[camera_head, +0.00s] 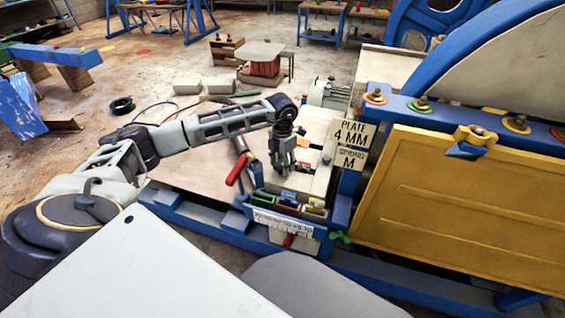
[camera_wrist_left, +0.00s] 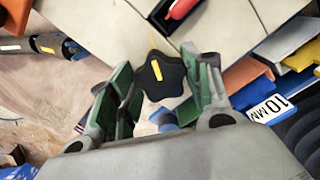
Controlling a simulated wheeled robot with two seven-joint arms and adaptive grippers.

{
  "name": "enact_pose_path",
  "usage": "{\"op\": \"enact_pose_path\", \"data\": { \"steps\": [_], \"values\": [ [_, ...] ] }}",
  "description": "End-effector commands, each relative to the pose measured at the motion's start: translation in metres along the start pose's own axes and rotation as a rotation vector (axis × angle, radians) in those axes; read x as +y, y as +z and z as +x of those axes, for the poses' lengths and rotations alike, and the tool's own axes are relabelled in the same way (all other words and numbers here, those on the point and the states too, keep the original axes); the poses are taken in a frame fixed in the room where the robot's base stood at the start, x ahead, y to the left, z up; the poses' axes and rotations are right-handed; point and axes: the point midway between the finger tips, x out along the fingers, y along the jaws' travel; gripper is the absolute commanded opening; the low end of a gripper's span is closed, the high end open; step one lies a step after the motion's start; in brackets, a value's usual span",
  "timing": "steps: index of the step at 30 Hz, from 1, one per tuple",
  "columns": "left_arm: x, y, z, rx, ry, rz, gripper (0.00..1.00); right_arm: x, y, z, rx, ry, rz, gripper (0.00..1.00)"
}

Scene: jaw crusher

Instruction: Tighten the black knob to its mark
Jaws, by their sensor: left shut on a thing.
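The black knob (camera_wrist_left: 160,75) is lobed, with a yellow stripe on its top. In the left wrist view it sits between the green-padded fingers of my left gripper (camera_wrist_left: 163,88), which is shut on it. In the head view my left gripper (camera_head: 282,158) points down at the pale bench top beside the crusher and hides the knob. My right gripper is not in view.
Colored plates (camera_head: 289,196) stand in a rack in front of the gripper. A sign (camera_head: 352,145) reading "PLATE 4 MM" and the yellow crusher panel (camera_head: 455,212) stand to the right. Open floor lies behind left.

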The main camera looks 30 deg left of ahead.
Motion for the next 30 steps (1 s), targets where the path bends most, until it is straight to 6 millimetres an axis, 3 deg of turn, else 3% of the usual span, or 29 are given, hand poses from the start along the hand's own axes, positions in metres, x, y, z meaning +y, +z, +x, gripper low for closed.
{"op": "enact_pose_path", "data": {
  "steps": [1, 6, 20, 30],
  "values": [
    [0.000, 0.001, -0.001, -0.003, 0.001, -0.001, 0.50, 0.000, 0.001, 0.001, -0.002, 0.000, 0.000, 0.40],
    [0.000, 0.001, -0.001, -0.002, 0.000, -0.001, 0.71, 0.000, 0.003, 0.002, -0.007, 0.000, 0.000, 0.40],
    [0.000, 0.000, -0.004, -0.001, 0.001, -0.001, 0.71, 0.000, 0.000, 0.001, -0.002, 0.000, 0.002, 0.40],
    [0.001, 0.001, -0.038, -0.004, 0.001, -0.002, 0.71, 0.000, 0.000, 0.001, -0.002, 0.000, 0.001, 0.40]
  ]
}}
